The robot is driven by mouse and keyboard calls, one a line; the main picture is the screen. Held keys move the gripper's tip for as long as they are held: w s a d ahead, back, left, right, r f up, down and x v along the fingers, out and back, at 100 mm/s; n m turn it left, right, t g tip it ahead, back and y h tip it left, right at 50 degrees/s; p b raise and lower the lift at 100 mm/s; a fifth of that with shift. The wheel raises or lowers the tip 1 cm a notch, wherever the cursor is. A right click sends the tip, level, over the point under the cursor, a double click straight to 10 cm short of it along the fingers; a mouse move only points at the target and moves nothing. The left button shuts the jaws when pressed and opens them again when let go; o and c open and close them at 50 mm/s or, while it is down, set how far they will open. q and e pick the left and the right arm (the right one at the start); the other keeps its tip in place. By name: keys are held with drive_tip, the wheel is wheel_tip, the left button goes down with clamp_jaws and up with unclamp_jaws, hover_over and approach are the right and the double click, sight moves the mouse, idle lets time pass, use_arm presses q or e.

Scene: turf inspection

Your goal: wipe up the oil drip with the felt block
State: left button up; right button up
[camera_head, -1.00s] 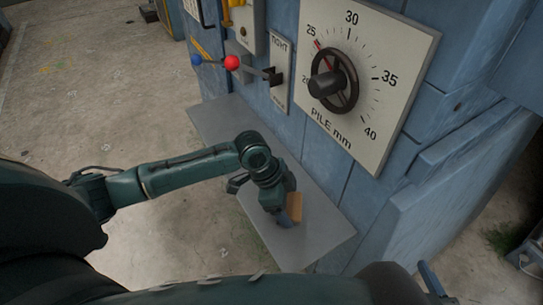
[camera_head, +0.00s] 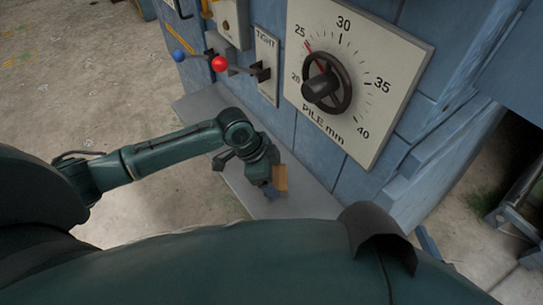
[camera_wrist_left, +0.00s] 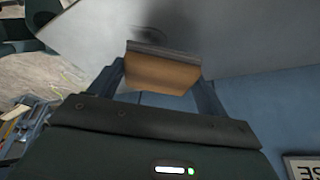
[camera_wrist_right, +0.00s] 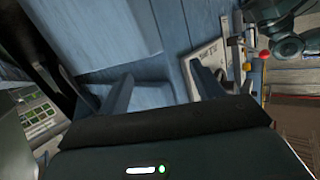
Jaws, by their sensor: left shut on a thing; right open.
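The felt block, tan with a grey felt face, is in my left gripper (camera_head: 270,188); its tan side (camera_head: 281,178) shows in the head view. In the left wrist view the block (camera_wrist_left: 162,72) sits between both fingers, grey edge toward the grey shelf (camera_wrist_left: 250,35). The block is at or just above the shelf; I cannot tell if it touches. A dark smudge (camera_wrist_left: 150,14) shows on the shelf beyond the block; I cannot tell whether it is oil or shadow. My right gripper (camera_wrist_right: 160,88) is open and empty, facing blue panels.
The blue machine wall rises behind the shelf (camera_head: 310,200). It carries a pile dial with a black handwheel (camera_head: 327,85), a lever with a red knob (camera_head: 219,63) and a blue knob (camera_head: 179,55). Concrete floor (camera_head: 70,90) lies open at left.

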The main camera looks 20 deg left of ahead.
use_arm(q)
drive_tip(key=shift+r+p, duration=0.45)
drive_tip(key=shift+r, duration=0.35)
drive_tip(key=shift+r+p, duration=0.4)
drive_tip(key=shift+p, duration=0.05)
drive_tip(key=shift+r+p, duration=0.7)
drive_tip(key=shift+p, duration=0.15)
drive_tip(key=shift+r+p, duration=0.35)
drive_tip(key=shift+p, duration=0.1)
drive_tip(key=shift+f, duration=0.1)
use_arm(e)
drive_tip(key=shift+w+a+f+m+g, duration=0.15)
drive_tip(key=shift+w+a+f+g, duration=0.1)
drive_tip(key=shift+a+f+g, duration=0.3)
drive_tip(key=shift+w+a+f+m+g, duration=0.15)
drive_tip(key=shift+w+a+f+g, duration=0.15)
drive_tip(key=shift+a, duration=0.35)
